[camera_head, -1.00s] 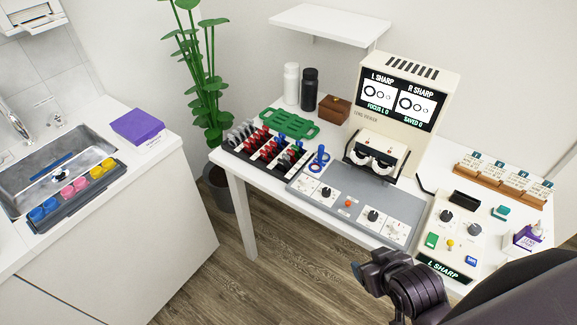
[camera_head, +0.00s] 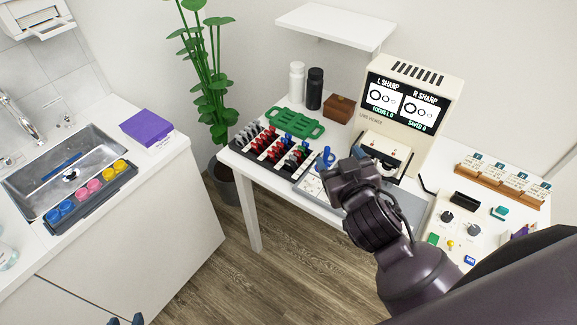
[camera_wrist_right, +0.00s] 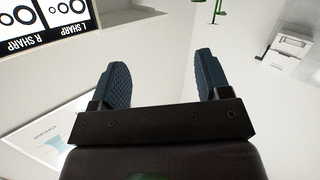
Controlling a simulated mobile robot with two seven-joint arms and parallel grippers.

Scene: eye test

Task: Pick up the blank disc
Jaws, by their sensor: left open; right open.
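A black rack (camera_head: 262,163) on the table holds rows of small discs with red, blue and dark grips. The discs are too small to tell which one is blank. My right gripper (camera_head: 343,176) is over the grey panel (camera_head: 308,186), to the right of the rack, with its fingers mostly hidden by its own body. In the right wrist view my right gripper (camera_wrist_right: 160,72) is open, with nothing between its fingers. The tips of my left gripper (camera_head: 126,320) just show at the bottom edge, apart and far from the rack.
A blue upright tool (camera_head: 325,158) stands close beside my right gripper. A lens viewer (camera_head: 416,95) stands behind it. A green tray (camera_head: 294,123), bottles (camera_head: 314,88) and a wooden box (camera_head: 339,108) sit behind the rack. A sink counter (camera_head: 174,160) is at left.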

